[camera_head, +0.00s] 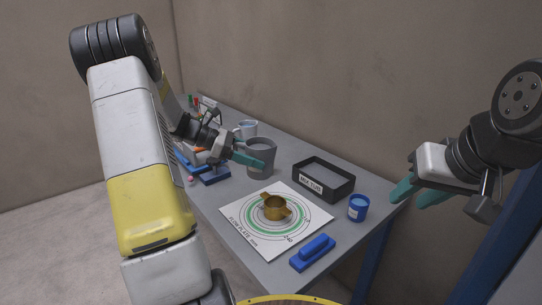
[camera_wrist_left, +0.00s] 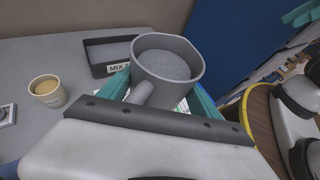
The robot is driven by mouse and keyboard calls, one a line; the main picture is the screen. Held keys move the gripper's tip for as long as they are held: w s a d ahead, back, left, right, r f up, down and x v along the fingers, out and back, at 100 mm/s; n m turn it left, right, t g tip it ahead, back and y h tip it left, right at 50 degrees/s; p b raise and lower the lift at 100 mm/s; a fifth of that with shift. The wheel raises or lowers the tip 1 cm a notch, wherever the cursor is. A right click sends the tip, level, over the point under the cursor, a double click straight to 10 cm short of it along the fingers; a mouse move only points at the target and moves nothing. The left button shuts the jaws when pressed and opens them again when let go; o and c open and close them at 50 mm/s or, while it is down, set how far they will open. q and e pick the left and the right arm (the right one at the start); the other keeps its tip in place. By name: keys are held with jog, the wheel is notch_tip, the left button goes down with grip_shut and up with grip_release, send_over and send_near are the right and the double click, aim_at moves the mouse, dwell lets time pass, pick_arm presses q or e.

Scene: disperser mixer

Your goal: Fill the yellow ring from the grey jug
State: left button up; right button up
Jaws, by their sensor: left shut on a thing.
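The yellow ring (camera_head: 264,209), brass-coloured with two side lugs, stands on the white flow plate (camera_head: 235,213) marked with concentric circles. The grey jug (camera_head: 262,165) is behind it, beyond the plate's far edge. My left gripper (camera_head: 250,160) is shut on the jug, which also fills the middle of the left wrist view (camera_wrist_left: 165,75). There its teal fingers (camera_wrist_left: 160,95) lie either side of the jug and grey material shows inside. I cannot tell whether the jug touches the table. My right gripper (camera_head: 415,192) is apart from everything at the right, its fingers separated.
A black mix tub (camera_head: 340,191) stands right of the jug. A blue cup (camera_head: 357,212) and a blue block-like tool (camera_head: 312,254) lie near the right edge. A pale mug (camera_head: 249,130) stands behind the jug. A cup of tan material (camera_wrist_left: 46,97) shows in the wrist view.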

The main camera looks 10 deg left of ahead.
aim_at(252, 174)
pick_arm(q)
jog(key=shift+a+f+m+y, duration=0.15)
jog(key=shift+f+m+y, duration=0.25)
jog(key=shift+y, duration=0.7)
jog(key=f+y, duration=0.4)
jog(key=shift+a+m, duration=0.3)
jog(key=shift+a+f+y, duration=0.1)
jog(key=shift+f+y, duration=0.7)
jog(key=shift+f, duration=0.3)
jog(key=shift+r+y, duration=0.15)
jog(key=shift+y, duration=0.25)
jog(key=shift+d+r+m+y, duration=0.1)
jog(key=shift+d+m+y, duration=0.15)
jog(key=shift+y, duration=0.55)
jog(key=shift+d+r+m+y, duration=0.1)
jog(key=shift+d+m+y, duration=0.15)
jog(key=shift+y, duration=0.55)
dwell(3.1)
